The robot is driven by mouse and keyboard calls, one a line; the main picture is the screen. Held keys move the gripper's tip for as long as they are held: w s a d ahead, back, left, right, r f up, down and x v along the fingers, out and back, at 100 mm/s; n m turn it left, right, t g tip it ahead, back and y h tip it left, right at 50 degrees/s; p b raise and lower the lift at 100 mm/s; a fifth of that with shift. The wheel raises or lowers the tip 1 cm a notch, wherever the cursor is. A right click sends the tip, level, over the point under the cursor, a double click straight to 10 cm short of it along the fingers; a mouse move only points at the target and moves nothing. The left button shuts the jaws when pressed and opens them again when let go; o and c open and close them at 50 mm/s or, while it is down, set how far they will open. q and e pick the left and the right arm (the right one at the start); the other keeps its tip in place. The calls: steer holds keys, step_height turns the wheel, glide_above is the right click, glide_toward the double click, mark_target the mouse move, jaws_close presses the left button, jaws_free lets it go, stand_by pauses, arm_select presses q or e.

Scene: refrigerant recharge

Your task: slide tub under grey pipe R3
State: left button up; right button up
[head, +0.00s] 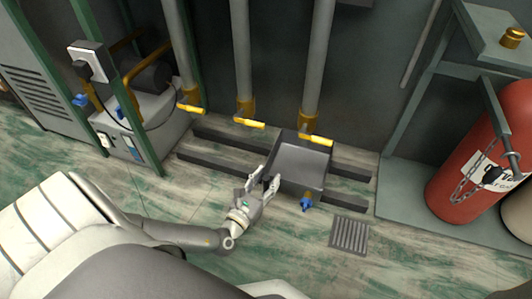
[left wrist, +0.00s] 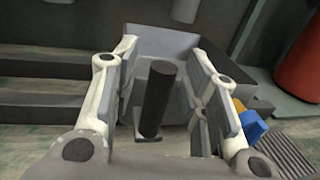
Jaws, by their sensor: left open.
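The dark grey tub (head: 300,163) sits on the low floor rails, with a blue tap (head: 306,202) at its front. In the head view its far part lies below the yellow handle of the rightmost grey pipe (head: 319,65); no R3 label is readable. My left gripper (head: 267,183) is open at the tub's near left side. In the left wrist view its fingers (left wrist: 160,75) stand on either side of a dark upright cylinder (left wrist: 159,95), with the tub (left wrist: 165,38) behind. My right gripper is out of view.
Two more grey pipes (head: 241,50) with yellow handles stand to the left. Dark rails (head: 215,165) run along the floor. A floor drain (head: 349,235) lies front right of the tub. A red cylinder (head: 470,180) stands in a frame at the right.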

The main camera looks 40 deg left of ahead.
arm_select(q)
steer(key=shift+s, duration=0.1)
steer(key=s+d, duration=0.1)
steer(key=s, duration=1)
steer(key=shift+s, duration=0.4)
